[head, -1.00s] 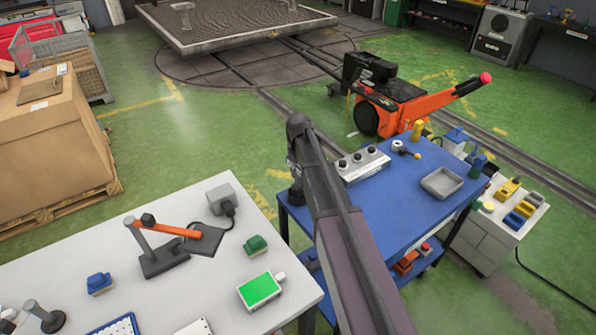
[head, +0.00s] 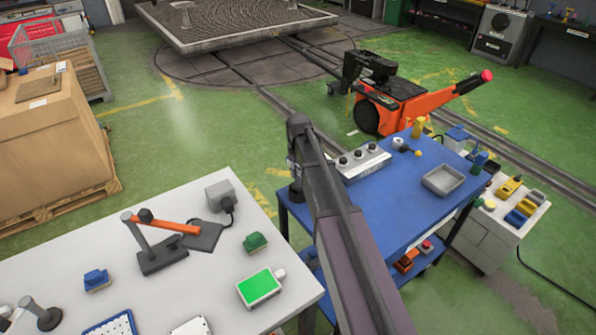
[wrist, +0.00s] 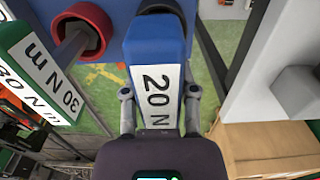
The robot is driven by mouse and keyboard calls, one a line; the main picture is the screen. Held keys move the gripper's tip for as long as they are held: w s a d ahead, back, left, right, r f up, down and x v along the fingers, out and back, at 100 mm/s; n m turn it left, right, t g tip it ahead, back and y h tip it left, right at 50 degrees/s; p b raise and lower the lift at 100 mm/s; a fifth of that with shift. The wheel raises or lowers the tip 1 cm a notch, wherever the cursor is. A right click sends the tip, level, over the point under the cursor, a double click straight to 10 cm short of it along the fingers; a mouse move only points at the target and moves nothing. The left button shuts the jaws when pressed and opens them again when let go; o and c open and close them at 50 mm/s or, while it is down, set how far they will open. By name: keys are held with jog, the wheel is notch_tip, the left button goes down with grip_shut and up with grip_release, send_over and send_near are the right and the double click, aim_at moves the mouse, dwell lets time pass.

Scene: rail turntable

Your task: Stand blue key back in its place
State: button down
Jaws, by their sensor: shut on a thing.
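The blue key (wrist: 155,45), with a white label reading "20 N", fills the upper middle of the wrist view. My gripper (wrist: 159,95) has one finger on each side of it and is shut on it. The key's far end and what lies beneath it are hidden. In the head view my arm covers the gripper and the held key.
In the wrist view a green block (wrist: 38,75) labelled "30 N m" is at the left, near a red ring (wrist: 85,30) around a grey shaft. In the head view, the blue-topped cart (head: 385,215) carries a grey tray (head: 443,180) and a knob box (head: 362,162).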

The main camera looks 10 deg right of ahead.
jog(key=shift+f+b, duration=0.85)
jog(key=shift+f, duration=0.05)
jog(key=shift+c, duration=1.5)
grip_release()
jog(key=shift+r, duration=0.2)
notch_tip(320, 180, up, 10)
jog(key=p, duration=1.1)
jog(key=shift+r, duration=0.25)
